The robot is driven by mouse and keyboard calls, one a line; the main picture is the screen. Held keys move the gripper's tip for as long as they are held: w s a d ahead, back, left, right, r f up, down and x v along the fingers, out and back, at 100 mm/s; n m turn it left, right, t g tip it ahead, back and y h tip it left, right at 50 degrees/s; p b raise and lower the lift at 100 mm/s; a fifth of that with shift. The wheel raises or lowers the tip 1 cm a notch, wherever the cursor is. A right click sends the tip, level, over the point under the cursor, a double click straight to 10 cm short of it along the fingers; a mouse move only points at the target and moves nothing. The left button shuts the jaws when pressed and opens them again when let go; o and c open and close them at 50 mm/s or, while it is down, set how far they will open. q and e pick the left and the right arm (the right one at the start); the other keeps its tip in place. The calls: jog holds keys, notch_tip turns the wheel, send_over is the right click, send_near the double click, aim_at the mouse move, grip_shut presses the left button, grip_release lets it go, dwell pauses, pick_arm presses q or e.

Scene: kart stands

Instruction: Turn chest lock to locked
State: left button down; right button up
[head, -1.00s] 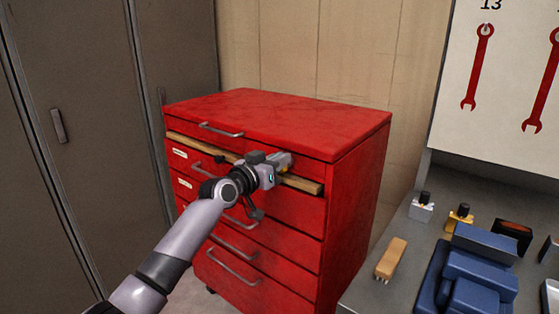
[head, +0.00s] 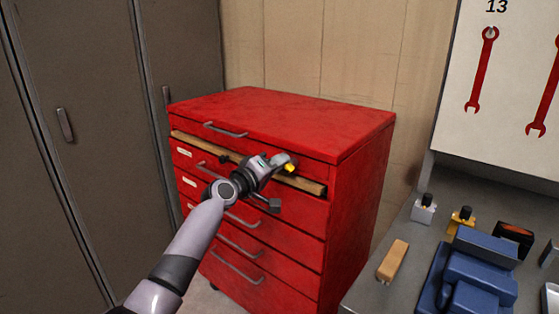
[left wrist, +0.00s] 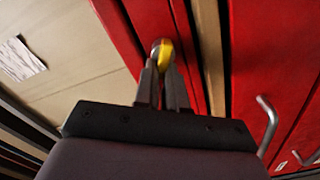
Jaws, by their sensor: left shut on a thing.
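The red chest (head: 355,190) stands against the wall, with a wooden bar (head: 312,187) running across its front below the top drawer. The chest lock shows as a small yellow knob (head: 290,168) on the upper right of the front. My left gripper (head: 282,164) is at the knob, its fingers shut on it. In the left wrist view the fingers (left wrist: 165,72) are close together on the yellow and silver knob (left wrist: 164,50), against the red front. The fingers hide part of the knob, and I cannot read its lock marking. My right gripper is not in view.
Drawer handles (head: 240,246) stick out of the chest front below my arm. Grey lockers (head: 75,150) stand at the left. A grey bench (head: 385,295) at the right holds a brush (head: 393,260), blue blocks (head: 478,275) and small fittings.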

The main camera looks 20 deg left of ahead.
pick_arm(q)
jog(key=shift+a+f+n+p, duration=0.15)
jog(key=shift+n+p, duration=0.1)
jog(key=shift+n, duration=0.75)
jog(key=shift+d+f+n+p, duration=0.1)
jog(key=shift+f+n+p, duration=0.1)
jog(key=shift+n, duration=0.8)
jog(key=shift+a+f+n+p, duration=0.15)
jog(key=shift+n+p, duration=0.1)
jog(key=shift+n, duration=0.75)
jog(key=shift+d, duration=0.1)
jog(key=c, duration=1.2)
grip_release()
jog(key=shift+s, duration=0.1)
jog(key=p+v, duration=0.1)
jog(key=v, duration=0.6)
